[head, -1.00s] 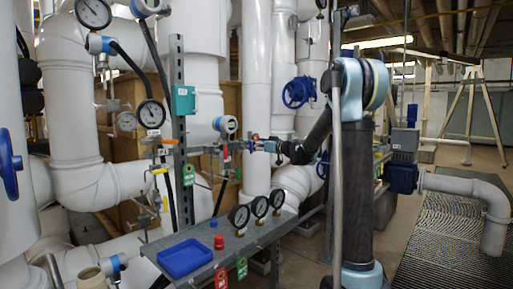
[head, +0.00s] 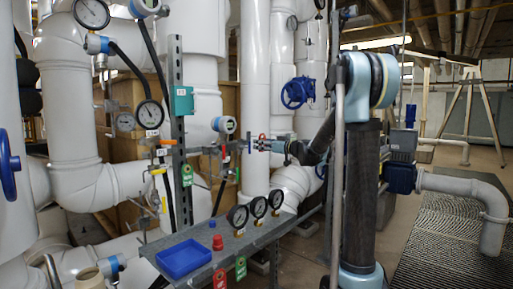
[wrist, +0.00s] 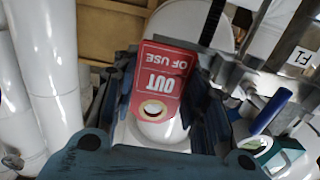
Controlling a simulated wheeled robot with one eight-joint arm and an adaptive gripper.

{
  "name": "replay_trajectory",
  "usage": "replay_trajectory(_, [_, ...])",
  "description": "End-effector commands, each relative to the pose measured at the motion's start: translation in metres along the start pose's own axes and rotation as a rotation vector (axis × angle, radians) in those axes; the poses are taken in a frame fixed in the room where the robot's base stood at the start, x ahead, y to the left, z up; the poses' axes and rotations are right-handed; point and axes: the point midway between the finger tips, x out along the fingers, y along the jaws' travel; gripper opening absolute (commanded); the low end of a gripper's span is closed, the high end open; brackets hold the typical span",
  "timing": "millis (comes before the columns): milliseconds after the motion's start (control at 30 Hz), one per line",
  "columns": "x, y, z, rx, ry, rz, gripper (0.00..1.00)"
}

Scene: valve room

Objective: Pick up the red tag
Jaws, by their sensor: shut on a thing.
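The red tag (wrist: 163,72) is in the wrist view, with white "OUT OF USE" lettering upside down and a light-ringed hole at its lower end. It sits between the two dark fingers of my gripper (wrist: 166,85), which is shut on it. In the head view my gripper (head: 272,146) is at the middle, right of the grey upright post. The held tag is too small there to make out clearly.
A grey bench (head: 213,243) stands in front with a blue tray (head: 184,258), several gauges and a red knob. White pipes and a grey post (head: 178,130) stand close to the gripper.

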Motion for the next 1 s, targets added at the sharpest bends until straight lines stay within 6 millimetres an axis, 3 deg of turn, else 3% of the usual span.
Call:
replay_trajectory(200, [-0.059, 0.001, 0.000, 0.000, 0.000, 0.004, 0.31])
replay_trajectory(433, [-0.104, 0.001, 0.000, 0.000, 0.000, 0.004, 0.31])
replay_trajectory(700, [-0.127, 0.000, 0.000, 0.000, 0.000, 0.001, 0.31])
replay_trajectory(1000, [-0.129, 0.000, 0.000, 0.000, 0.000, 0.000, 0.31])
